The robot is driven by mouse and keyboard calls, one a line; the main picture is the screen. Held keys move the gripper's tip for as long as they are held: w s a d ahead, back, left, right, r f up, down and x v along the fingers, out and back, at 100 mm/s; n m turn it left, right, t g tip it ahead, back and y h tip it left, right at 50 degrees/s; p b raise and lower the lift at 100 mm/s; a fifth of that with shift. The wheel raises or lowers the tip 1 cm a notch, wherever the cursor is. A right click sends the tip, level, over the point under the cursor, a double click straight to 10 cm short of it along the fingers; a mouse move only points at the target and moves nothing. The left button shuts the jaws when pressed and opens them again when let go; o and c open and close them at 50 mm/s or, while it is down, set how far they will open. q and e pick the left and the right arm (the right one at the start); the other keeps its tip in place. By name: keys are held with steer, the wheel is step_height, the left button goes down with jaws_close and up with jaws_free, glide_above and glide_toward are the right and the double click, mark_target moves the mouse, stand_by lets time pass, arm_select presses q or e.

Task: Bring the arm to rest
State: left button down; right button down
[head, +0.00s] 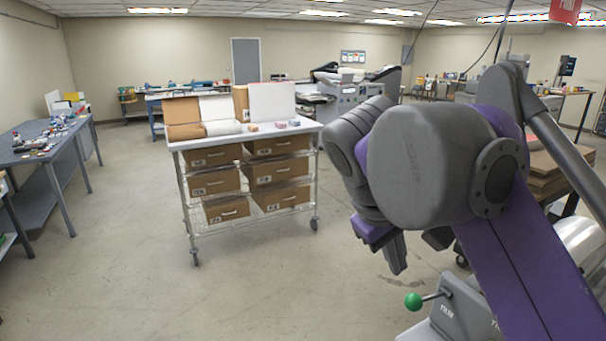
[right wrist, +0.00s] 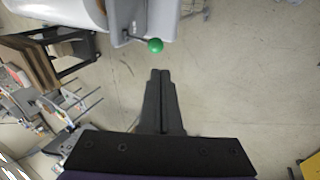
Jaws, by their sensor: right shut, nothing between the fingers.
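My right arm fills the right side of the head view, grey and purple, bent with its wrist hanging down. My right gripper (head: 396,258) points at the floor, partly hidden by the wrist. In the right wrist view the right gripper (right wrist: 160,75) shows its two dark fingers together, with nothing between them. A lever with a green knob (head: 413,301) stands below and apart from the gripper in the head view. The green knob (right wrist: 155,45) also shows just beyond the fingertips in the right wrist view. My left gripper is not in view.
A wire cart (head: 188,217) with cardboard drawers stands left of my right arm. The grey machine (head: 463,318) carrying the lever is at the lower right. A stack of brown boards (head: 545,178) lies behind my arm. A workbench (head: 35,150) is at far left. The floor between is clear.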

steer(key=s+f+m+t+y, duration=0.1)
steer(key=s+f, duration=0.3)
steer(key=f, duration=0.8)
steer(key=s+f+m+y, duration=0.2)
steer(key=s+f, duration=0.1)
steer(key=f, duration=0.9)
steer(key=s+f+m+t+y, duration=0.1)
steer(key=s+f, duration=0.3)
steer(key=f, duration=0.9)
steer(key=shift+s+d+t, duration=0.25)
steer(key=shift+s+t, duration=0.05)
steer(key=shift+s, duration=0.05)
